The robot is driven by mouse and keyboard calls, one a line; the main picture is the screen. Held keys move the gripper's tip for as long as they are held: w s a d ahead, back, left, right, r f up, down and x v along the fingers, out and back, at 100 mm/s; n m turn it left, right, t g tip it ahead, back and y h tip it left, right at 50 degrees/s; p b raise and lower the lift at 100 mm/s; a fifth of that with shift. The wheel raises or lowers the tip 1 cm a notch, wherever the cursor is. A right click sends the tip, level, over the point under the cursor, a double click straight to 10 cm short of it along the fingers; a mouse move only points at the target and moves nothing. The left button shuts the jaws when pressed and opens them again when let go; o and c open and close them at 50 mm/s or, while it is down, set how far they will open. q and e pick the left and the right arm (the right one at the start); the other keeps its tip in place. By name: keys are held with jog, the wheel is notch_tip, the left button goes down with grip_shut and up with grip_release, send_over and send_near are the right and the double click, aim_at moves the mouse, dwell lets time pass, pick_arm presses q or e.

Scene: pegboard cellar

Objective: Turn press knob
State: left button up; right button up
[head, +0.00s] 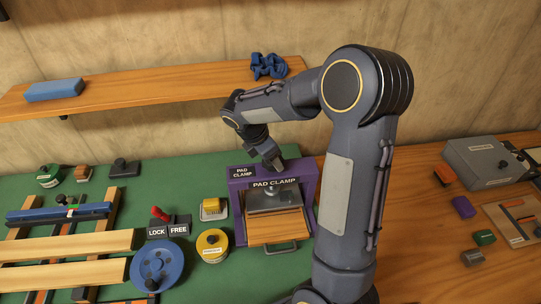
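The purple press (312,188), labelled PAD CLAMP, stands on the green mat with a grey plate (262,200) inside its frame. A wooden drawer or pad (278,228) with a grey handle is at its front. My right gripper (274,162) points down at the top of the press. Its fingertips are small and dark here, so I cannot tell if they are open or shut. I see no knob clearly on top of the press; my gripper covers that spot. My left gripper is not in view.
A blue wheel (172,262), a yellow round container (212,245) and a red lever (160,213) by LOCK and FREE labels stand left of the press. A wooden shelf (150,90) runs behind. A grey box (485,165) stands at right.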

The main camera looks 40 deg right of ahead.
jog(key=n+t, duration=0.1)
jog(key=n, duration=0.2)
jog(key=n+t, duration=0.1)
jog(key=n, duration=0.2)
jog(key=shift+s+d+n+t, duration=0.1)
jog(key=shift+s+n+t, duration=0.1)
jog(key=shift+n+t, duration=0.1)
jog(key=n+t+y, duration=0.1)
jog(key=n, duration=0.3)
jog(key=shift+d, duration=0.1)
jog(key=shift+n+t+y, duration=0.5)
jog(key=shift+n+y, duration=0.2)
jog(key=shift+n, duration=0.8)
jog(key=o, duration=1)
jog(key=shift+s, duration=0.1)
jog(key=v, duration=0.7)
jog(key=shift+r, duration=0.35)
jog(key=shift+s, duration=0.1)
